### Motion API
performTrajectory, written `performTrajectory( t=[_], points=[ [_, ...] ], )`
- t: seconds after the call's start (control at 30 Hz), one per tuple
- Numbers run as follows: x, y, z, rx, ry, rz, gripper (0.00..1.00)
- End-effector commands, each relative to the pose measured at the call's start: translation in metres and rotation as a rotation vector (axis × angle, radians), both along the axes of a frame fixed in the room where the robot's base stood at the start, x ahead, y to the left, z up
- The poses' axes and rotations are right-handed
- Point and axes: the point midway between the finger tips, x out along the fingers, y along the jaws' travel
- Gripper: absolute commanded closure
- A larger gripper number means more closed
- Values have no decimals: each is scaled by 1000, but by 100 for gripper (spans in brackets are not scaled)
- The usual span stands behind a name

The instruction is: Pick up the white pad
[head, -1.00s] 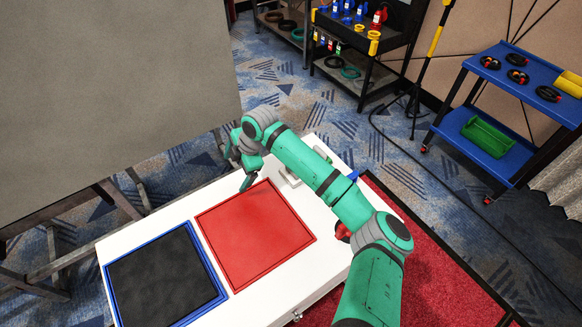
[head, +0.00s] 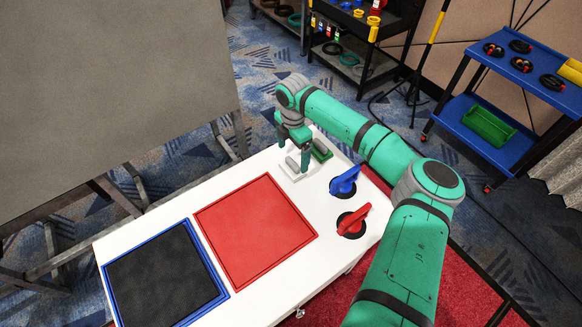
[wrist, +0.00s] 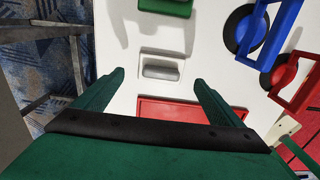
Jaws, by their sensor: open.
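The white pad (head: 292,166) has a grey handle and lies on the white table top beyond the red square. In the wrist view the white pad (wrist: 161,69) shows whole, its grey handle running left to right. My gripper (head: 293,150) is open and points down above the pad, partly covering it in the head view. In the wrist view my gripper (wrist: 158,79) has its fingertips to the left and right of the pad, with nothing held. The exact height above the pad is hard to tell.
A green pad (head: 321,150) lies just beyond the white pad. A blue handle (head: 345,180) and a red handle (head: 353,219) stand up to the right. The red square (head: 255,230) and the blue-framed black square (head: 165,278) lie nearer. A large grey panel (head: 110,80) stands left.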

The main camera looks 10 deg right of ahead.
Motion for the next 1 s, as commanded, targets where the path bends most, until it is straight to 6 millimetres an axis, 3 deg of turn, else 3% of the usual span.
performTrajectory(
  t=[0.4,0.73,0.9,1.0],
  points=[
    [2,7,-47,0,0,7,9],
    [1,6,-53,0,0,6,9],
    [1,5,-53,0,0,4,50],
    [1,5,-53,0,-1,4,54]
  ],
)
